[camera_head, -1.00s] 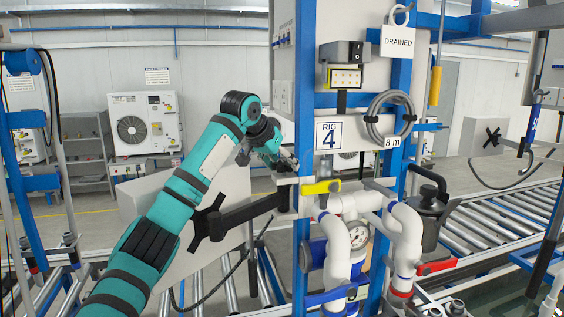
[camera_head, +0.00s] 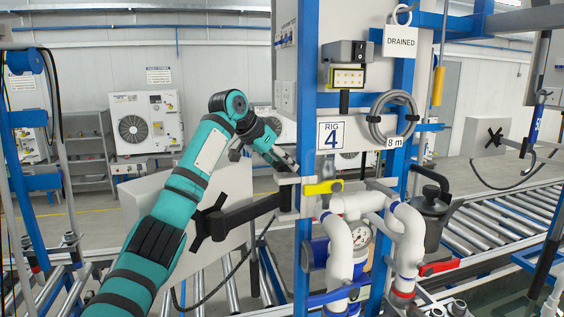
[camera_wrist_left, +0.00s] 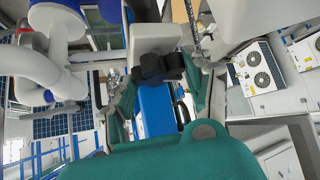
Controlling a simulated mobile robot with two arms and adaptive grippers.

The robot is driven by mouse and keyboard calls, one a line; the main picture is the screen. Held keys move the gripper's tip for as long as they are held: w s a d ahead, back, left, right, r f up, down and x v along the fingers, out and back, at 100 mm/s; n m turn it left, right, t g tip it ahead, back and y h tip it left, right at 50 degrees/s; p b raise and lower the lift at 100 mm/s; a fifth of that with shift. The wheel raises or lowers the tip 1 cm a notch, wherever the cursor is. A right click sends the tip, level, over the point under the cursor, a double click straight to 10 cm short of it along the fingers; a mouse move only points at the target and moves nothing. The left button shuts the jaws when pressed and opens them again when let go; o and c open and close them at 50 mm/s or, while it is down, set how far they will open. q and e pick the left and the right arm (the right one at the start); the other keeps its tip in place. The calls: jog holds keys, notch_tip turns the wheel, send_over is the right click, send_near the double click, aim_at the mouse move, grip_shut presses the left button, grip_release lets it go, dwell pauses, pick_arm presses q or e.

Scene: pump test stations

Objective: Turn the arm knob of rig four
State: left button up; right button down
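Rig four carries the "RIG 4" sign (camera_head: 331,137) on its blue frame. A black support arm (camera_head: 250,212) reaches left from its grey bracket (camera_head: 290,196). My left gripper (camera_head: 290,166) is just above this bracket, small and partly blended with the post in the head view. In the left wrist view, a black lobed knob (camera_wrist_left: 158,68) shows on a grey block. My left gripper (camera_wrist_left: 160,78) is open, with one finger on each side of the knob and visible gaps to it. The knob is not clearly seen in the head view. My right gripper is not in view.
A grey panel (camera_head: 165,200) is behind my left arm. A coiled hose (camera_head: 390,120) hangs on the rig. Roller conveyors (camera_head: 505,222) run behind.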

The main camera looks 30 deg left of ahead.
pick_arm(q)
jog(key=o, duration=0.5)
jog(key=shift+w, duration=0.15)
jog(key=v, duration=1.2)
